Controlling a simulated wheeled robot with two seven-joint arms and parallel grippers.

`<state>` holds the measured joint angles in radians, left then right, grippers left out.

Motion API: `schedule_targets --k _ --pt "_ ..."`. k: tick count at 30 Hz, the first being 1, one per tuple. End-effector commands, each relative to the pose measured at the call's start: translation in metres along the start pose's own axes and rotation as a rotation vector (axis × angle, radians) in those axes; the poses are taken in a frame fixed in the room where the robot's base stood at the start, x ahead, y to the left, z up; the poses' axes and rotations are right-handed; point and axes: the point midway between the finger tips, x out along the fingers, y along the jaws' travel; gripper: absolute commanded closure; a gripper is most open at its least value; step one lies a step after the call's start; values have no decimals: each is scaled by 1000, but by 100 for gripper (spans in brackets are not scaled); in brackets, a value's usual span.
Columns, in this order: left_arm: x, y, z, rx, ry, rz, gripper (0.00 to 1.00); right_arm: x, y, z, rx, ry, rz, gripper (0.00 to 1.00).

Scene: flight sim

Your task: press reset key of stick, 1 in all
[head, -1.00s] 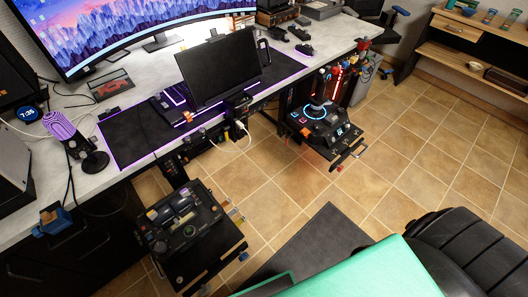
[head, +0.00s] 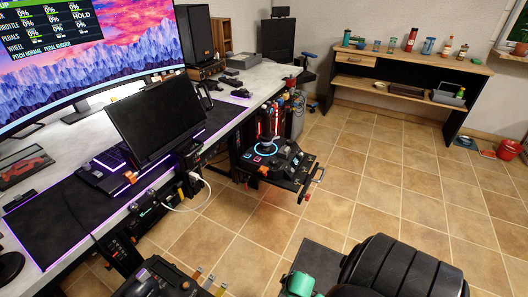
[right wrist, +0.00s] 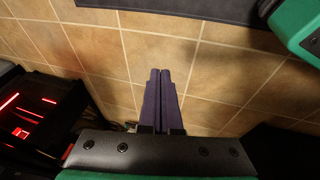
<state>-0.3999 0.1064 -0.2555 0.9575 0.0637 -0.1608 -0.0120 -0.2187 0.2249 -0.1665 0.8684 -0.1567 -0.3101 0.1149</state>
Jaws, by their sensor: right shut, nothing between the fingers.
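The stick (head: 275,127) stands on a black base (head: 270,160) with a blue glowing ring, red-lit parts and small coloured keys, on a mount at the desk's right side. The keys are too small to tell which one is reset. In the right wrist view my right gripper (right wrist: 160,75) points over the tiled floor, its two dark fingers together and empty. A dark panel with red lights (right wrist: 30,120) shows at the left of that view. My left gripper is not seen in either view, and my right gripper does not show in the head view.
The desk (head: 225,110) holds a small black screen (head: 155,120) and a large curved monitor (head: 80,60). A throttle unit (head: 160,280) is at the bottom edge. A black chair (head: 400,270) stands at lower right. Tiled floor (head: 375,180) is clear between the stick and the far sideboard (head: 410,67).

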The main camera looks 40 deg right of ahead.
Motion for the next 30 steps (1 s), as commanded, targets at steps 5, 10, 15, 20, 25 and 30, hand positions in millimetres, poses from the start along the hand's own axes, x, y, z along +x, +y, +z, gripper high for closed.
schedule_targets --k 5,10,15,20,25,30 --pt "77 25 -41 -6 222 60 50 63 74 -86 -43 174 183 100" --pt "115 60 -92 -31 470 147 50 65 146 -178 -82 377 408 100" --pt "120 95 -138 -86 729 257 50 16 193 -254 -109 606 657 100" --pt "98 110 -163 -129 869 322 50 -39 206 -286 -115 744 795 100" --pt "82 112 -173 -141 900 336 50 -60 209 -294 -114 772 824 100" --pt "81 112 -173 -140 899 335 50 -60 209 -294 -114 770 821 100"
